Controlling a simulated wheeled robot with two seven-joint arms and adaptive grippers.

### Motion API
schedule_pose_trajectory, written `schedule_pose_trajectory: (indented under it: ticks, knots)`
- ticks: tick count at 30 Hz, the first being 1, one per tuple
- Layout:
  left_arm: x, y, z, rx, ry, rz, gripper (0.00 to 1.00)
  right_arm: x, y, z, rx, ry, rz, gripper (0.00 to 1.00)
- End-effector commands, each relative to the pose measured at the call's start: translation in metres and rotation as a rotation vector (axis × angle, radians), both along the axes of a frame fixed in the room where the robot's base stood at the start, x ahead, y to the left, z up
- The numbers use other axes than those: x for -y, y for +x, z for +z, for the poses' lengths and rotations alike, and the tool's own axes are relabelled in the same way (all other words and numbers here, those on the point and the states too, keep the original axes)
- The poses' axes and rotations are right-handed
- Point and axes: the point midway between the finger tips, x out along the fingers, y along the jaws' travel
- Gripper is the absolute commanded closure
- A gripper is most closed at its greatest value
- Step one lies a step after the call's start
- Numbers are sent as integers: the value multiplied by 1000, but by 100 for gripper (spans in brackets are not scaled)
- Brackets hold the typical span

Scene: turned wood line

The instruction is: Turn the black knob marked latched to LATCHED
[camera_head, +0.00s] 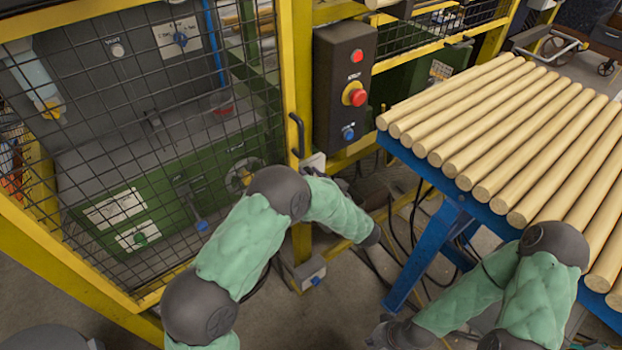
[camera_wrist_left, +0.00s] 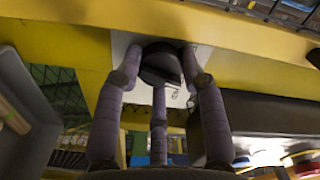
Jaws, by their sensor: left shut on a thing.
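The black knob (camera_wrist_left: 158,62) sits on a pale plate (camera_wrist_left: 122,45) fixed to yellow framing in the left wrist view. My left gripper (camera_wrist_left: 160,78) is shut on the knob, with dark fingers at its left and right sides and a third finger below. Marks beside the knob are too small to read, so its setting is unclear. In the head view a pale plate (camera_head: 314,161) shows on the yellow post, partly behind my left arm. My left fingers and the knob are not clear there. My right gripper (camera_head: 396,332) is low at the bottom, its fingers unclear.
A dark control box (camera_head: 343,85) with red and blue controls stands above the left arm. Mesh guarding (camera_head: 150,130) fills the left. A blue-framed table (camera_head: 440,187) with turned wooden rods (camera_head: 500,120) is at the right. Cables hang between post and table.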

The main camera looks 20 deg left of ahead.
Motion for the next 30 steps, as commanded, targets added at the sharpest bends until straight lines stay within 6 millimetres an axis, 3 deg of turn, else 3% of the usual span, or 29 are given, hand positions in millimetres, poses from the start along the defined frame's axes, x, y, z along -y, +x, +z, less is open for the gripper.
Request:
schedule_pose_trajectory:
  ticks: [18, 30]
  knots:
    - [0, 0, -1, -340, 263, 0, 93, 0, 0, -12, 0, 0, 0, 100]
    - [0, 0, -1, -440, 343, -1, 93, 0, 0, -13, 0, 0, 0, 100]
